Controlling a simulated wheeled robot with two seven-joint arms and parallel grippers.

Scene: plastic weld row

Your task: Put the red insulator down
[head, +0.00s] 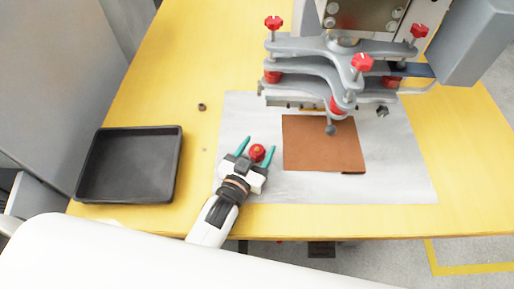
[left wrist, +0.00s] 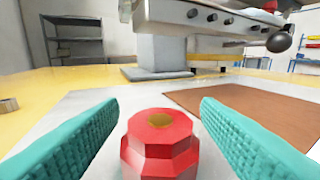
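The red insulator (head: 257,152) stands on the white sheet, left of the brown square plate. It is a faceted red piece with a brass-coloured centre on top, and it shows upright in the left wrist view (left wrist: 160,145). My left gripper (head: 256,143) is open around it, with one teal finger on each side. In the left wrist view a gap shows between the insulator and each finger, so neither finger touches it. My right gripper is in neither view.
A black tray (head: 130,198) stands at the left of the yellow table. A small brown nut-like piece (head: 202,107) lies behind it to the right. The brown plate (head: 323,145) lies under the grey machine head with red knobs (head: 340,70), which overhangs the sheet.

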